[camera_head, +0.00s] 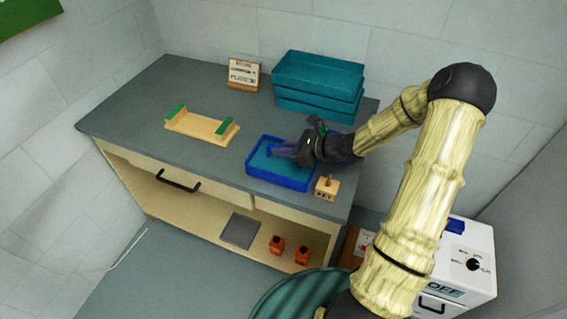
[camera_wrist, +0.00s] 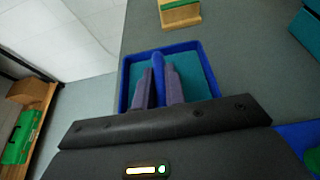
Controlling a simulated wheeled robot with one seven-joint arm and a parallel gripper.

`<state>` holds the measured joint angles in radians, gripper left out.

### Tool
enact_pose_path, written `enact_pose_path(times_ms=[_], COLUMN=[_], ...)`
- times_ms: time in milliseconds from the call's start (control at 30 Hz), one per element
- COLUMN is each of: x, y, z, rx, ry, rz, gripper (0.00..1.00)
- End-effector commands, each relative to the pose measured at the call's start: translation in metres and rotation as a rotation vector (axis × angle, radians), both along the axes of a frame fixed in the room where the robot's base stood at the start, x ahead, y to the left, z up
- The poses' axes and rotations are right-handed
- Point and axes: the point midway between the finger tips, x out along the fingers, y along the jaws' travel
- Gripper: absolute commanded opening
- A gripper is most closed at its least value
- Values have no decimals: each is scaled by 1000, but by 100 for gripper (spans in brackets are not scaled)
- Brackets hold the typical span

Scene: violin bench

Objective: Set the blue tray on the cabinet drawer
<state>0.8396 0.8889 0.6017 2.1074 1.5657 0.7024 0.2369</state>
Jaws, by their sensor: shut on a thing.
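The blue tray (camera_head: 277,180) has a teal inside and is at the right front of the grey bench top. I cannot tell whether it rests there or is slightly above it. My gripper (camera_head: 281,152) reaches in from the right over the tray. In the wrist view, its fingers (camera_wrist: 160,86) are shut on an upright blue part (camera_wrist: 158,66) in the middle of the tray. A drawer with a black handle (camera_head: 178,181) is in the bench front and looks shut. A white cabinet (camera_head: 480,243) at the lower right also has a black handle low on its front.
Teal stacked trays (camera_head: 318,75) stand behind the blue tray. A wooden holder with green ends (camera_head: 200,127) is to its left, and a small wooden block (camera_head: 327,188) is close at its right. A sign (camera_head: 243,75) stands at the back. The left of the bench top is clear.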

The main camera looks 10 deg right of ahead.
Motion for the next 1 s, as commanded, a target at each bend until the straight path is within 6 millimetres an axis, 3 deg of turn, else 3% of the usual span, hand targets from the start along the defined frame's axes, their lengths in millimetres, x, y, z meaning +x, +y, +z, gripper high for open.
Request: enact_pose_path(times_ms=[733,1000], x=[0,1], y=[0,0], z=[3,36], rx=[1,-3], ry=[-3,-6], rz=[1,0], gripper=[0,0])
